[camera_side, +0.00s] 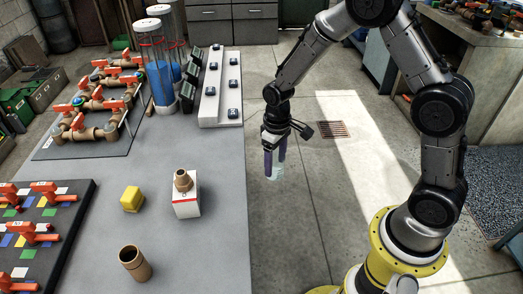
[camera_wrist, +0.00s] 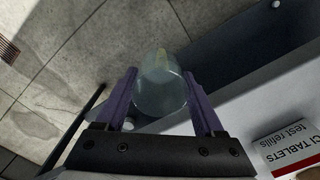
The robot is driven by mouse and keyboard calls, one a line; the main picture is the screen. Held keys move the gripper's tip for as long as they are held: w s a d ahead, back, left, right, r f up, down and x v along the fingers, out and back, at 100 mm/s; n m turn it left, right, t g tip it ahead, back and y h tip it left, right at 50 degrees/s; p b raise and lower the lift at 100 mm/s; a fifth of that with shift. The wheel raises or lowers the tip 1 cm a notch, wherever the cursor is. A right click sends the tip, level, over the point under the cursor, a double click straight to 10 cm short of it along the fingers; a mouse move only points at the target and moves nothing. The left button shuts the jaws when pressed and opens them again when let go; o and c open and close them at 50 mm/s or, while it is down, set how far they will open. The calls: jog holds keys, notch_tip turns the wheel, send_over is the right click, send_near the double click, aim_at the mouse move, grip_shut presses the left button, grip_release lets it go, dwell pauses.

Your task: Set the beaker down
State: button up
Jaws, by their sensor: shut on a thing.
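My gripper (camera_side: 275,163) has purple fingers and is shut on a clear glass beaker (camera_side: 274,173). In the side view it hangs over the floor just right of the table's right edge. In the wrist view the beaker (camera_wrist: 161,84) sits between the two fingers of my gripper (camera_wrist: 161,98), with floor and the table's dark side behind it. The beaker looks roughly upright in the side view. Its lower end is faint against the floor.
The grey table (camera_side: 215,235) is bare near its right edge.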

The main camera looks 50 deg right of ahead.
jog(key=shift+w+a+m, duration=0.1)
jog(key=shift+w+m, duration=0.4)
jog(key=shift+w, duration=0.05)
jog(key=shift+r, duration=0.1)
